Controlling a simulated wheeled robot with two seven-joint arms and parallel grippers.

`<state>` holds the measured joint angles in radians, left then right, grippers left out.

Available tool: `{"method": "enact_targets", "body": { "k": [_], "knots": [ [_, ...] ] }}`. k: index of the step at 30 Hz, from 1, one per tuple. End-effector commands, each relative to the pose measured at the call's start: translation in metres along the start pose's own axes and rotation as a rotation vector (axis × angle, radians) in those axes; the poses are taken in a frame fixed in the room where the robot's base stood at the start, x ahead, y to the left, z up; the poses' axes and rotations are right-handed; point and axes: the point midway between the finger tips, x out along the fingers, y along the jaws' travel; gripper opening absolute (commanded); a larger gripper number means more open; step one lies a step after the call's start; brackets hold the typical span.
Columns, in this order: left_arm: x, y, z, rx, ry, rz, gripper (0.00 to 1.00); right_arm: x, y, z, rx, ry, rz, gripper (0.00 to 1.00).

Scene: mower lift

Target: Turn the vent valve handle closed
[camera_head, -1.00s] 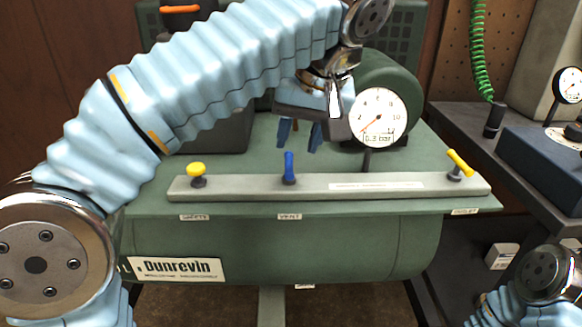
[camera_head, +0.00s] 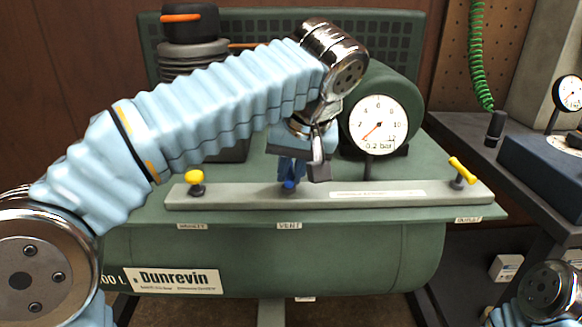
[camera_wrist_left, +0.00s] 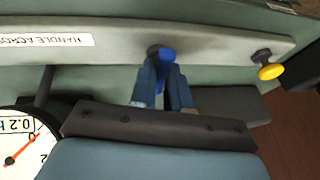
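The vent valve handle (camera_head: 289,185) is a small blue lever on the grey valve bar, above the VENT label (camera_head: 289,226). In the left wrist view the blue handle (camera_wrist_left: 167,56) shows between the fingertips. My left gripper (camera_head: 292,176) is down at the handle, with one dark blue finger on each side of it. The fingers also show in the left wrist view (camera_wrist_left: 163,82). They are very close to the handle, and I cannot tell whether they press on it. The fingers hide much of the handle in the head view. My right gripper is out of view.
The grey bar (camera_head: 240,196) also carries a yellow knob (camera_head: 195,180) at left and a yellow lever (camera_head: 462,170) at right. A dark bench (camera_head: 470,145) is at right.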

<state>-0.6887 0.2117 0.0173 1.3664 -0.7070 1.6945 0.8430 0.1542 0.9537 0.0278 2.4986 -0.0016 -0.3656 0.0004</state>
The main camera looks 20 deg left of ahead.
Motion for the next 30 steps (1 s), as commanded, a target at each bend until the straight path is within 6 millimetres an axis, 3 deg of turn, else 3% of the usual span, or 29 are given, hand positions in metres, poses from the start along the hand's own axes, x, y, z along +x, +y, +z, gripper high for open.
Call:
{"method": "enact_targets", "body": {
  "k": [14, 30],
  "knots": [
    [-0.0005, -0.0015, 0.0002, 0.064, 0.014, 0.026, 0.00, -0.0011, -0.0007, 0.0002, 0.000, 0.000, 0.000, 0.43],
    [-0.0006, -0.0068, 0.0001, 0.472, 0.103, 0.196, 0.00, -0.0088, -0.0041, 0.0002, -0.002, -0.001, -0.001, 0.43]
  ]
}}
